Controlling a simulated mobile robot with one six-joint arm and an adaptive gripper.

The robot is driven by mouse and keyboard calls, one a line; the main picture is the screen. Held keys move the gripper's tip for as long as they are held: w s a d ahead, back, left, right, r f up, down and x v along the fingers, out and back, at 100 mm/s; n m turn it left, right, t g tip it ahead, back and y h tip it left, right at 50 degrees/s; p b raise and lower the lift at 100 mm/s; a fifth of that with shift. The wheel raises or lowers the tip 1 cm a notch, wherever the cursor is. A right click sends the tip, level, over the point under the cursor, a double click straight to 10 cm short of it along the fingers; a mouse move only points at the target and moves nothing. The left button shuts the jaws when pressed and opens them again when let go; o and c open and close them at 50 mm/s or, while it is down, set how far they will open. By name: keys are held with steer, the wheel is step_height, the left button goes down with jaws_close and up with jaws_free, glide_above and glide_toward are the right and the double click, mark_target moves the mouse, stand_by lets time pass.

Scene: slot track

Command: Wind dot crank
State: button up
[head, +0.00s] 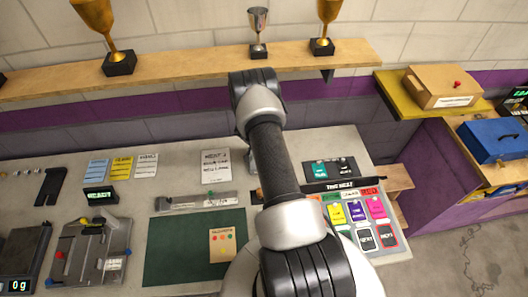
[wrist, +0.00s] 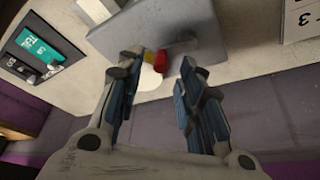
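My gripper (wrist: 160,66) is open in the wrist view, its two blue-grey fingers spread apart. A grey box-like unit (wrist: 190,25) lies just beyond the fingertips. A small red piece (wrist: 159,62) with a yellow part (wrist: 149,56) beside it shows between the fingertips, near the unit's edge. It may be the crank's knob; I cannot tell for sure, nor whether a finger touches it. In the head view my arm covers the gripper and most of this unit; only a grey sliver (head: 250,160) shows beside the arm.
A dark panel with a teal card (head: 318,169) stands right of my arm, above a board of coloured cards (head: 350,212). A wooden shelf (head: 180,73) with trophies runs behind. A green mat (head: 180,250) and a grey device (head: 90,250) lie to the left.

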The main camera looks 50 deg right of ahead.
steer(key=shift+x, duration=1.25)
steer(key=shift+c, duration=0.4)
jaws_close()
